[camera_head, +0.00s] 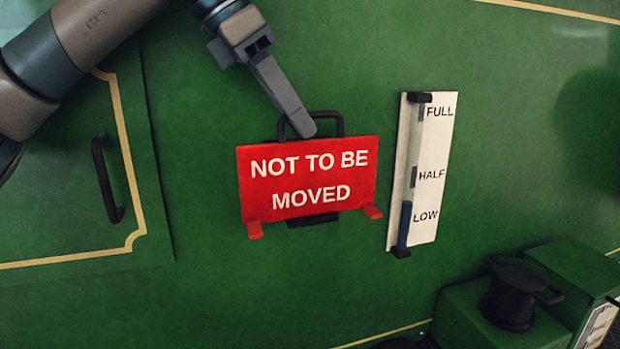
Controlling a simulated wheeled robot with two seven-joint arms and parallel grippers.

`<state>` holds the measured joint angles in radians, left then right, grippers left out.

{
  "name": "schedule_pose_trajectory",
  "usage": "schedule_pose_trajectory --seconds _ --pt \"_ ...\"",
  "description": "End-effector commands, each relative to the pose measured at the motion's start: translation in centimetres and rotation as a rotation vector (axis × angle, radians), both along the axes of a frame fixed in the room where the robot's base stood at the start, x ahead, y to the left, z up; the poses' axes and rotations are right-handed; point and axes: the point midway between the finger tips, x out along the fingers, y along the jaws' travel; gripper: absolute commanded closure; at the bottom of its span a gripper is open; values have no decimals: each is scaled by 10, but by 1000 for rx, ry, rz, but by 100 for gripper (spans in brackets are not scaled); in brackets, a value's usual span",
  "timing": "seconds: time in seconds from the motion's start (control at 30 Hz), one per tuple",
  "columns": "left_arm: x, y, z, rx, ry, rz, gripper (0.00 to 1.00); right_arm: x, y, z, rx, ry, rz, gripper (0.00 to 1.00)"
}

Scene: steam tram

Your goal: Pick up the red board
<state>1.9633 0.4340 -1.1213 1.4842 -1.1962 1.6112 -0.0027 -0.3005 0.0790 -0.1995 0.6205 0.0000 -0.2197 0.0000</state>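The red board (308,178) is in the middle of the view, upright against the green wall, with white letters "NOT TO BE MOVED". It has a dark handle (340,122) on its top edge and two small red feet at its lower corners. My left gripper (300,125) comes down from the top, its fingertip end over the left part of the handle. Only one finger shows clearly, so I cannot tell whether it is shut on the handle or just in front of it. My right gripper is not in view.
A white gauge (428,195) marked FULL, HALF and LOW is right of the board. A green door with a dark handle (107,178) is at the left. A green box with a dark can (515,295) on it stands at the lower right.

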Motion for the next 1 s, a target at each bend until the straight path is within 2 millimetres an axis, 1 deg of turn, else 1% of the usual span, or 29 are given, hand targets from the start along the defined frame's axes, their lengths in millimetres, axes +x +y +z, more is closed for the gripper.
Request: schedule_pose_trajectory --seconds 0.07,0.27,0.4,0.5,0.97,1.0 --pt "1 -3 -3 1 1 -1 69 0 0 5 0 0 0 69" --pt "3 -14 -20 2 2 -2 69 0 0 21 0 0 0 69" --pt "6 -22 -35 2 1 -1 69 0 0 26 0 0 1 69" --pt "7 -25 -41 2 1 0 69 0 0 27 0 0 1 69" --pt "7 -26 -42 1 0 0 69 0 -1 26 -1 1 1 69" --pt "7 -26 -42 1 0 0 74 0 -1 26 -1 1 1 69"
